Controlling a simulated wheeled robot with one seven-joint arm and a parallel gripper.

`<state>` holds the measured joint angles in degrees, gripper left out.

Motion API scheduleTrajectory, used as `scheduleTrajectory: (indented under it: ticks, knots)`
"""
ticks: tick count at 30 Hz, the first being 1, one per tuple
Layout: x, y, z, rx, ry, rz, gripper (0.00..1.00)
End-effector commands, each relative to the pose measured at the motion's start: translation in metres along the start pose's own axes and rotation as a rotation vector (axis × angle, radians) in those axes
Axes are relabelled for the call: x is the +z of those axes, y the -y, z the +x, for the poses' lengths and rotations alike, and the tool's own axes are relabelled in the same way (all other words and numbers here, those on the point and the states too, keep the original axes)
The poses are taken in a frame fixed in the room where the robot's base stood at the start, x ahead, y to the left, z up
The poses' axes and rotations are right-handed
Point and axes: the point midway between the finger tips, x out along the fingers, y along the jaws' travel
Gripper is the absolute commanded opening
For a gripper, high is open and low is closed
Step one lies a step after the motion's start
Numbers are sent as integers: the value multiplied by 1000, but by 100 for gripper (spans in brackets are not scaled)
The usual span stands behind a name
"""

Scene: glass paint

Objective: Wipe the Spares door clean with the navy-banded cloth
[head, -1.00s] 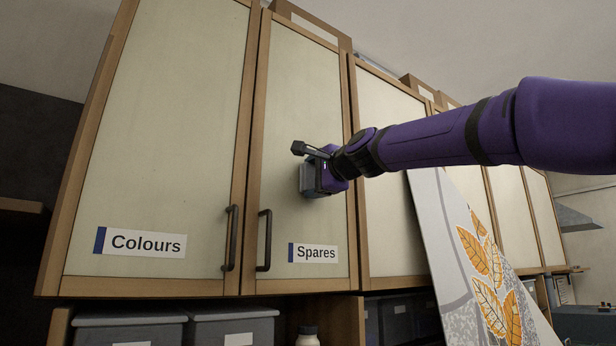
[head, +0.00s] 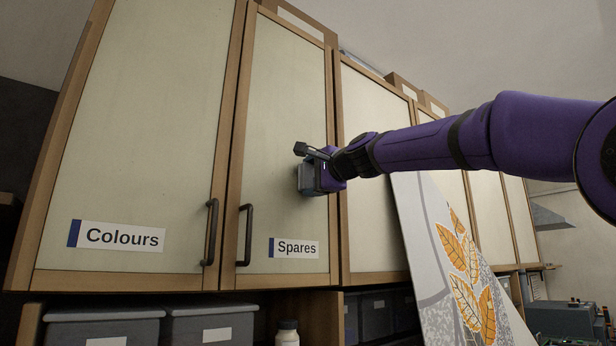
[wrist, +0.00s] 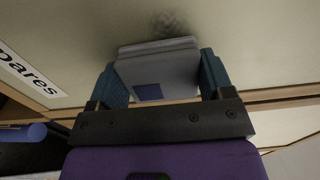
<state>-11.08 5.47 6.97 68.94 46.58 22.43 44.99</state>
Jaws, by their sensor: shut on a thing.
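The Spares door (head: 280,110) is a shut, pale panel in a wood frame, with a black handle (head: 245,235) and a "Spares" label (head: 294,248) low down. My gripper (head: 313,176) is at the door's right part, above the label. In the wrist view my gripper (wrist: 158,72) is shut on a folded grey cloth (wrist: 160,58) with a navy patch (wrist: 148,92). The cloth is at the panel; whether it touches I cannot tell. A dark smudge (wrist: 166,24) shows on the panel just beyond the cloth in the wrist view.
The Colours door (head: 150,110) is to the left, with its own handle (head: 211,232). A board painted with orange leaves (head: 465,270) leans at the right, below my arm. Grey bins (head: 105,328) and a white-capped bottle (head: 287,333) stand below the cupboards.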

Motion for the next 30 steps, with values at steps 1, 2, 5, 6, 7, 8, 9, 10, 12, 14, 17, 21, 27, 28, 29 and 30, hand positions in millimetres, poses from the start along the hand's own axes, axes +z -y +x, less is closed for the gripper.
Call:
scheduleTrajectory:
  ticks: [1,2,5,6,7,8,9,10,12,14,17,21,27,28,29,30]
  knots:
    - [-5,0,0,0,-3,-1,55]
    - [-8,0,0,-1,-3,0,55]
    - [-15,0,1,0,-3,0,55]
    - [-17,0,1,0,-2,-1,55]
    - [-19,0,2,0,-2,0,55]
    - [-20,0,2,0,-2,0,55]
    - [-21,0,2,0,-2,0,55]
    - [-21,0,1,0,-2,0,55]
    - [-21,0,0,0,-2,0,55]
    - [-19,0,0,0,-1,0,55]
    - [-12,0,0,0,0,-2,55]
    - [-2,0,0,0,1,-2,55]
    - [11,0,0,0,0,0,55]
    - [12,0,0,0,0,0,55]
    - [13,0,0,-1,-1,0,55]
    - [13,0,0,-1,-1,0,55]
